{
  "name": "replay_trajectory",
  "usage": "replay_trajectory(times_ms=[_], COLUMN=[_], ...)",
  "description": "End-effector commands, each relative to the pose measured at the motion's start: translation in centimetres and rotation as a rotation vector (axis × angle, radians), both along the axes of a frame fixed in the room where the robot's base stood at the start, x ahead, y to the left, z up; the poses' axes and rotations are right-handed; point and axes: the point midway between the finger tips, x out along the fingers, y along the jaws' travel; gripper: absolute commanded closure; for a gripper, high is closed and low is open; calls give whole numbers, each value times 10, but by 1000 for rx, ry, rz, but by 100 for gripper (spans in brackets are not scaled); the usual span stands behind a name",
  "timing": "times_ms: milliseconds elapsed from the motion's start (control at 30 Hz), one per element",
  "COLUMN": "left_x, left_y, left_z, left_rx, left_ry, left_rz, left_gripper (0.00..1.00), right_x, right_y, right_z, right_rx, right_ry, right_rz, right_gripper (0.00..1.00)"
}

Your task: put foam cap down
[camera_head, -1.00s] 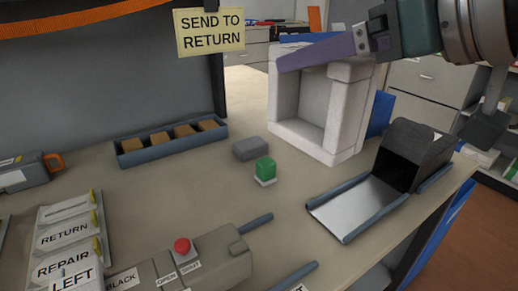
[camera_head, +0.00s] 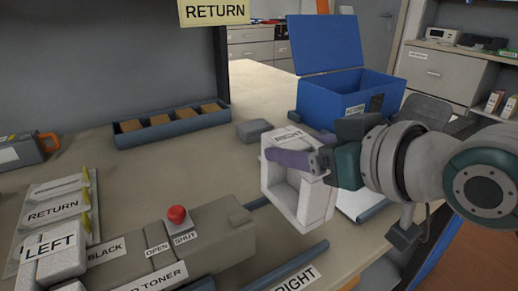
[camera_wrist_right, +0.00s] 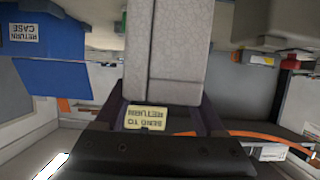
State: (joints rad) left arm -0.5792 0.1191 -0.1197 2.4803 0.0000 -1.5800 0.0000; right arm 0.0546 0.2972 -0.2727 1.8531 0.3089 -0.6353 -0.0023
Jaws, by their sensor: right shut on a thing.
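The foam cap (camera_head: 318,206) is a pale, square, hollow frame with a RIGHT label on its top. My right gripper (camera_head: 292,160), with purple fingers, is shut on its upper part. In the wrist view the cap (camera_wrist_right: 165,45) stands between the fingers of the gripper (camera_wrist_right: 163,100). The cap is over the bench, beside the right end of the grey toner unit (camera_head: 205,235). I cannot tell if its underside touches anything. A white LEFT block (camera_head: 45,262) sits at the unit's left end. My left gripper is out of view.
A RIGHT label (camera_head: 297,280) lies at the front, near a blue-grey rail (camera_head: 290,262). A blue open-lidded case (camera_head: 340,95) stands behind. A tray with brown blocks (camera_head: 172,128) and a grey block (camera_head: 253,130) are at the back. The cap and arm hide much of the right side.

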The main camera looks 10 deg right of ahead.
Motion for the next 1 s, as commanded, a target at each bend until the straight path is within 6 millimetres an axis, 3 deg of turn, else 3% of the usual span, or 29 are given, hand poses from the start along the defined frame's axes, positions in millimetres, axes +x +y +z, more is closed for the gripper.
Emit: replay_trajectory(times_ms=[100,233,633,667,900,1000], left_x=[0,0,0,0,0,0], left_y=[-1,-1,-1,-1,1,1], left_z=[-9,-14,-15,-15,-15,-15], left_rx=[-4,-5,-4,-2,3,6], left_ry=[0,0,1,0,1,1], left_rz=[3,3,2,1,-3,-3], left_gripper=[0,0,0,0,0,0], right_x=[-1,0,0,0,0,0], right_y=[0,0,0,0,0,0], right_z=[-23,-39,-43,-43,-42,-42], right_rx=[0,0,0,0,0,0], right_ry=[4,3,1,1,1,1], right_rz=[0,0,0,0,0,0], right_gripper=[81,81,81,26,0,0])
